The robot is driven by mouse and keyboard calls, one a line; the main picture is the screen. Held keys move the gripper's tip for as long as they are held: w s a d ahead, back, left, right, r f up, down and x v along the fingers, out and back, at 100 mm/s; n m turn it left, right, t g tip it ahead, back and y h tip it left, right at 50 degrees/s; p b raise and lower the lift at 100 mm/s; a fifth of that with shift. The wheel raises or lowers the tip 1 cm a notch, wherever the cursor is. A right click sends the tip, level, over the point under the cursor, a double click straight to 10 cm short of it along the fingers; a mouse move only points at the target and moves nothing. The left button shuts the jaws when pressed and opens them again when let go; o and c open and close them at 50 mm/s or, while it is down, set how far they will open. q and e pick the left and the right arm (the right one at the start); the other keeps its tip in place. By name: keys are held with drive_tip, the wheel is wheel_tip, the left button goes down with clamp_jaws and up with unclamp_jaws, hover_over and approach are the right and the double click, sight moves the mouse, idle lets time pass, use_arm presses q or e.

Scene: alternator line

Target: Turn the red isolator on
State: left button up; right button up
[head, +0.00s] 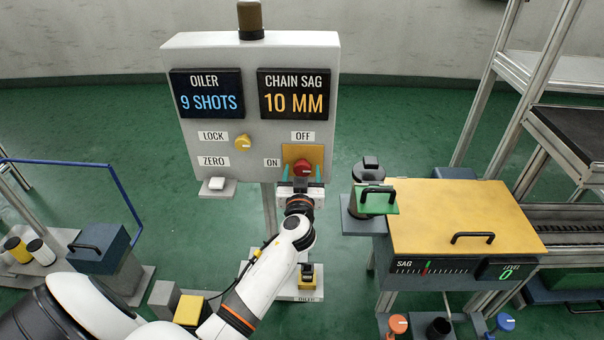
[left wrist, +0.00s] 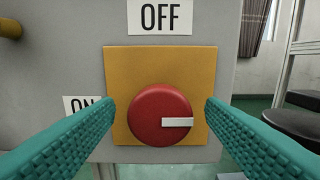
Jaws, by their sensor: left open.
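The red isolator (head: 303,168) is a round red knob on a yellow-orange plate (head: 290,151) on the grey panel. It also shows large in the left wrist view (left wrist: 150,102). Its white mark lies level, from near the centre to the right edge. The OFF label (left wrist: 162,16) is above the plate and the ON label (left wrist: 76,105) is at its left. My left gripper (head: 302,174) is open, with one teal finger on each side of the knob. Gaps show between the fingers and the knob in the left wrist view. My right gripper is out of view.
A yellow-topped bench (head: 460,212) with black handles stands close at the right. A blue-grey block (head: 100,246) stands at the left.

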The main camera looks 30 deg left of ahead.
use_arm(q)
drive_tip(key=c, duration=0.9)
drive_tip(key=shift+c, duration=0.2)
